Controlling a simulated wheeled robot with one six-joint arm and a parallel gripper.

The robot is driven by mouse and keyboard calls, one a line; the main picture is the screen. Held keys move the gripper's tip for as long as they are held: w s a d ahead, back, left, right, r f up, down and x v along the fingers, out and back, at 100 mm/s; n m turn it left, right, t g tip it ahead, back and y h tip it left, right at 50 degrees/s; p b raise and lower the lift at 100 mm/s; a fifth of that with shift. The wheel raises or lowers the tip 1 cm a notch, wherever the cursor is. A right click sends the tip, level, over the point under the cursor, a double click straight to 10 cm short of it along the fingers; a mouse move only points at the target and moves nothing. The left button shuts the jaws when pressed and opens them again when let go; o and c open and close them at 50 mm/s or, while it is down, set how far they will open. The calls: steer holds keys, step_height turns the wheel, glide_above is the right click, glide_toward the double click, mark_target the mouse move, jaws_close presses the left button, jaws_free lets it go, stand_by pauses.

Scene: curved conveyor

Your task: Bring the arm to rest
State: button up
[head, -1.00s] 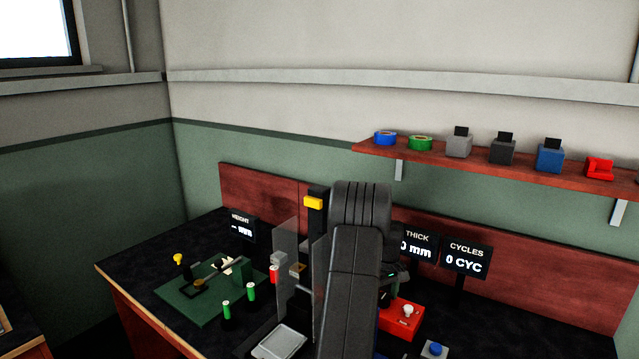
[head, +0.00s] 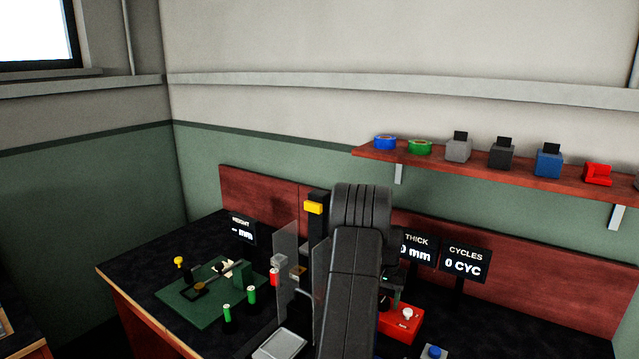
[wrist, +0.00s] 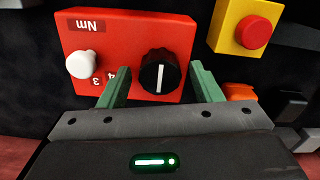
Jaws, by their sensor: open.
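My gripper (wrist: 160,84) shows in the wrist view with its two green fingers apart and nothing between them. The black knob (wrist: 159,72) of a red box (wrist: 128,30) shows beyond the fingertips, in line with the gap. I cannot tell how far the fingers are from it. In the head view my dark arm (head: 352,285) stands up in front of the bench and bends down behind itself, hiding the gripper. The red box (head: 401,324) shows partly to its right.
A yellow box with a red button (wrist: 252,30) is right of the red box. Clear panels (head: 285,262) stand close left of my arm. A green fixture (head: 215,290) and green-topped posts (head: 252,295) are further left. Displays (head: 464,262) and a shelf (head: 480,165) are at the back right.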

steer(key=m+p, duration=0.1)
steer(key=m, duration=0.2)
steer(key=shift+r+m, duration=0.1)
steer(key=shift+m, duration=0.3)
steer(key=shift+m+p, duration=0.75)
steer(key=shift+m, duration=1.25)
